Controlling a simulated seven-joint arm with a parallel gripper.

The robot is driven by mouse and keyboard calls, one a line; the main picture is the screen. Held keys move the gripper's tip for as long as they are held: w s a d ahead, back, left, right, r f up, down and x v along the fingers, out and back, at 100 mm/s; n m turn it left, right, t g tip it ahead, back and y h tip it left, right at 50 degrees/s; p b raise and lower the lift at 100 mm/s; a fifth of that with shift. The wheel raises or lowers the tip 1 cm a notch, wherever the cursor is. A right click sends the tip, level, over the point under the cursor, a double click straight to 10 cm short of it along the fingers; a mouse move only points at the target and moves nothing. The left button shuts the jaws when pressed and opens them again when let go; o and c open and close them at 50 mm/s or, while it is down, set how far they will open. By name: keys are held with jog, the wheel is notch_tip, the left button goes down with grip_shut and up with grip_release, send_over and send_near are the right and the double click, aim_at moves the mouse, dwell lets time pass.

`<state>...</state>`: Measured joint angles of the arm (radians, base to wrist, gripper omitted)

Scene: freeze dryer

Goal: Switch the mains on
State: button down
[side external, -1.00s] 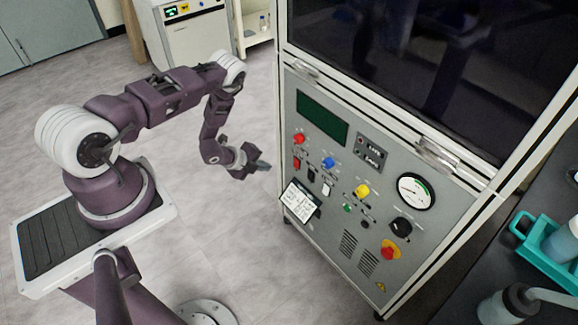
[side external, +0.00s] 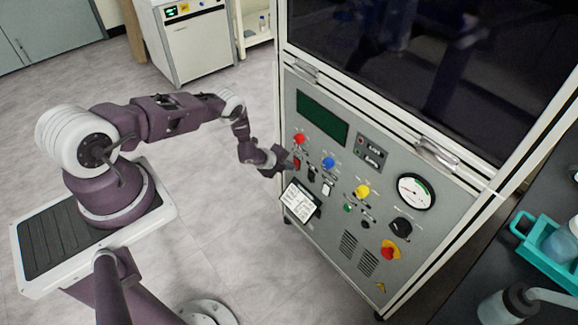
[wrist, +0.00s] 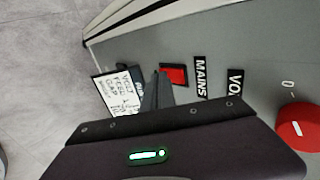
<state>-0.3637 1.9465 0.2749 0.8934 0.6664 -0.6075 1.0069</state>
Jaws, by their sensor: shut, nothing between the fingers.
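The mains switch is a small red rocker in a black frame; it shows in the wrist view (wrist: 176,74) beside the label MAINS (wrist: 201,77). In the side view the red switch (side external: 297,163) sits on the left part of the grey panel, below the red knob. My gripper (side external: 289,166) is shut and empty, with its tips close to the panel at the switch. In the wrist view the fingertips (wrist: 157,88) lie right beside the rocker and partly cover its edge. I cannot tell whether they touch it or which way the rocker is tipped.
A red knob (side external: 299,139), blue knob (side external: 328,162) and yellow knob (side external: 362,190) are on the panel. A white card with writing (side external: 300,201) sits below the switches. A red and yellow emergency stop (side external: 391,250) is lower right.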

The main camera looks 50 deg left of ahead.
jog(key=shift+w, duration=0.15)
jog(key=shift+r, duration=0.8)
jog(key=s+f+v, duration=0.1)
jog(key=s+v, duration=0.1)
jog(key=v, duration=1.1)
jog(key=shift+f, duration=0.35)
jog(key=shift+f, duration=0.1)
